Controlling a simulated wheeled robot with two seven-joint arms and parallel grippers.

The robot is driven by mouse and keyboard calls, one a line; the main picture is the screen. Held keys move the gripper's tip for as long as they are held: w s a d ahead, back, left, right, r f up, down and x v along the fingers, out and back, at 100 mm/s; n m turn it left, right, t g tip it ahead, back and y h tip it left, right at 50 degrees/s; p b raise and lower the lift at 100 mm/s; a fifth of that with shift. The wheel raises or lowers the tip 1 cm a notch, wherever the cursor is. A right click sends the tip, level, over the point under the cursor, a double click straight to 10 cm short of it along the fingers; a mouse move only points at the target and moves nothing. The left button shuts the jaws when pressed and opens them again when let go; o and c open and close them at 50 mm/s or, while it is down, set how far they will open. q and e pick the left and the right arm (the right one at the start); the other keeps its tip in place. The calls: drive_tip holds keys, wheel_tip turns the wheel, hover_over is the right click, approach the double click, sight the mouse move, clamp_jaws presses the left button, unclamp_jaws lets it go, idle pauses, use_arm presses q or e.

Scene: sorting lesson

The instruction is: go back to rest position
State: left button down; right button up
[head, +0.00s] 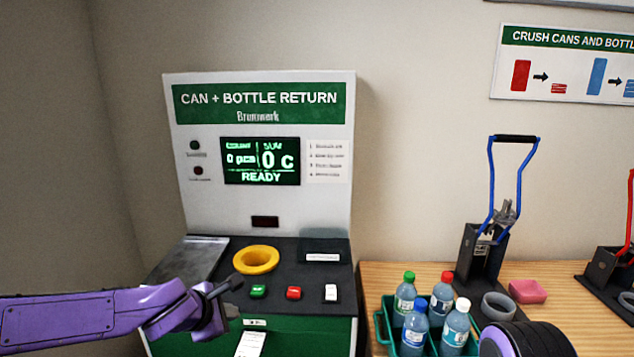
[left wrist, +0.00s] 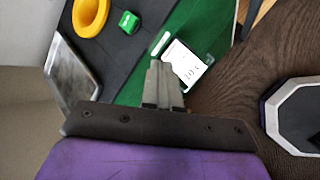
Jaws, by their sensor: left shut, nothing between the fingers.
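My left gripper (head: 232,284) is purple with dark fingers and comes in from the left in the head view. It is shut and empty, in front of the return machine (head: 190,130). In the left wrist view its closed fingers (left wrist: 160,72) point toward the machine's green front. A white printed slip (head: 252,343) hangs from the slot below the green button; it also shows in the left wrist view (left wrist: 184,68), close beside the fingertips. I cannot tell whether they touch. No fingers of my right gripper show.
The machine's top has a yellow ring (head: 241,262), a green button (head: 258,291), a red button (head: 293,293) and a white one (head: 330,292). Right of it, a green crate (head: 381,328) of bottles and a blue-handled crusher (head: 490,205) stand on a wooden table (head: 400,275).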

use_arm(q)
drive_tip(key=s+a+f+m+g+y+b, duration=0.1)
drive_tip(key=s+a+f+m+y+b, duration=0.15)
drive_tip(key=s+f, duration=0.45)
drive_tip(key=s+a+f+m+y+b, duration=0.1)
drive_tip(key=s+f+m, duration=0.15)
drive_tip(key=f, duration=0.85)
drive_tip(key=s+a+f+m+g+y+b, duration=0.1)
drive_tip(key=s+a+f+m+y, duration=0.15)
drive_tip(key=s+f, duration=0.45)
drive_tip(key=s+a+f+m+g+b, duration=0.1)
drive_tip(key=s+f+m, duration=0.3)
drive_tip(key=s+f, duration=0.4)
drive_tip(key=s+a+f+m+g+b, duration=0.2)
drive_tip(key=s+a+f+m+b, duration=0.1)
drive_tip(key=s+f, duration=0.5)
drive_tip(key=shift+s+a+f+m+b, duration=0.15)
drive_tip(key=shift+s+a+m+b, duration=0.25)
drive_tip(key=shift+s+a, duration=0.55)
use_arm(e)
wheel_tip(320, 180, down, 10)
drive_tip(key=shift+w+r, duration=0.25)
